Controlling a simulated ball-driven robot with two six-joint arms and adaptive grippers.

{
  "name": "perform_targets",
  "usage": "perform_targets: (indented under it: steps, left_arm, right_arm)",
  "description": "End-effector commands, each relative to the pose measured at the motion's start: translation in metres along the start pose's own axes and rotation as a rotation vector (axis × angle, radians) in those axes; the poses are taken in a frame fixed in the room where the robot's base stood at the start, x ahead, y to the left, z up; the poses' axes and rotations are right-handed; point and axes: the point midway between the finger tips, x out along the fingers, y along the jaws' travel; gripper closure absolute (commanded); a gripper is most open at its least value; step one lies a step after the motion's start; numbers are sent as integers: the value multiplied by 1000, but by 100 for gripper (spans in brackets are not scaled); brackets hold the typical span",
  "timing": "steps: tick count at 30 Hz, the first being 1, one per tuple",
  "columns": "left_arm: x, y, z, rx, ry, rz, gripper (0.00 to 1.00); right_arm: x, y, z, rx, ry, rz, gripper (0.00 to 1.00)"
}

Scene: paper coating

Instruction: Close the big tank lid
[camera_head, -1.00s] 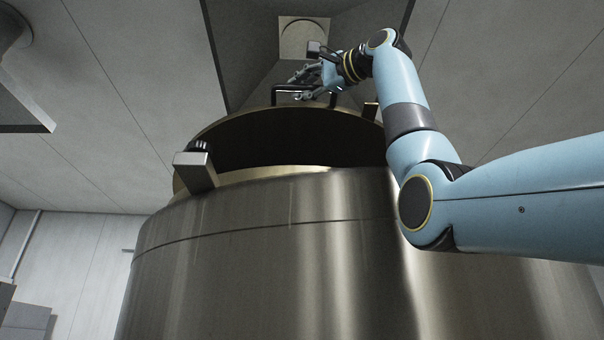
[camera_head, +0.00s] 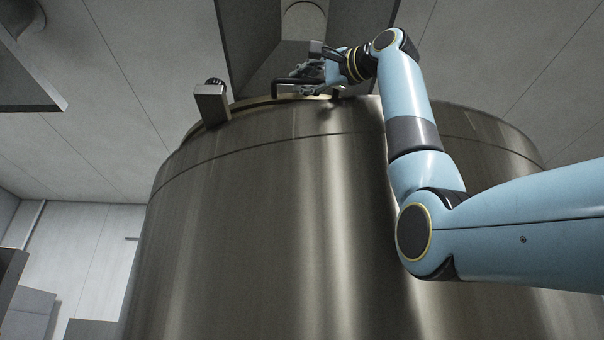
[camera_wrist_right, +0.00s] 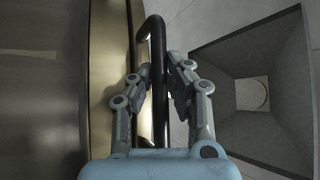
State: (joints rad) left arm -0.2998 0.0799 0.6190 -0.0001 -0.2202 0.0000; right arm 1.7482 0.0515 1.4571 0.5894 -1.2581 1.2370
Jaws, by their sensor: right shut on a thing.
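The big steel tank (camera_head: 265,230) fills the middle of the head view. Only a thin brass-coloured edge of its lid (camera_head: 262,100) shows along the tank's top rim; no dark opening shows below it. The lid's black handle (camera_head: 280,82) stands on this edge and runs between the fingers in the right wrist view (camera_wrist_right: 157,45). My right gripper (camera_head: 308,80) is shut on the handle, its fingers on either side of the bar in the right wrist view (camera_wrist_right: 158,75). The lid's top is hidden from the head view. My left gripper is not in view.
A block-shaped clamp (camera_head: 212,103) with a dark knob stands on the rim left of the handle. A grey hood (camera_head: 250,45) hangs above and behind the tank; it also shows in the right wrist view (camera_wrist_right: 225,70). Grey boxes (camera_head: 28,310) stand at lower left.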

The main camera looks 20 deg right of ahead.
Motion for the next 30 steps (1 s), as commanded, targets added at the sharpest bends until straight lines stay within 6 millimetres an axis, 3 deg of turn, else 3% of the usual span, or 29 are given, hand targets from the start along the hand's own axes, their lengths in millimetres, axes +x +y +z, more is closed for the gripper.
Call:
perform_targets:
  steps: [1,11,12,17,26,30]
  left_arm:
    - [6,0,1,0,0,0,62]
    - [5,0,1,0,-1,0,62]
    - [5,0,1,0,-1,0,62]
    - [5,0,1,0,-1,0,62]
    - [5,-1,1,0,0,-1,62]
    - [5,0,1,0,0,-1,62]
  right_arm:
    - [1,19,6,5,-17,32,100]
    - [2,21,6,9,-20,36,100]
    - [2,21,6,9,-20,36,82]
    - [2,20,6,9,-18,35,62]
    - [2,16,4,8,-16,31,62]
    - [6,1,0,7,-15,27,62]
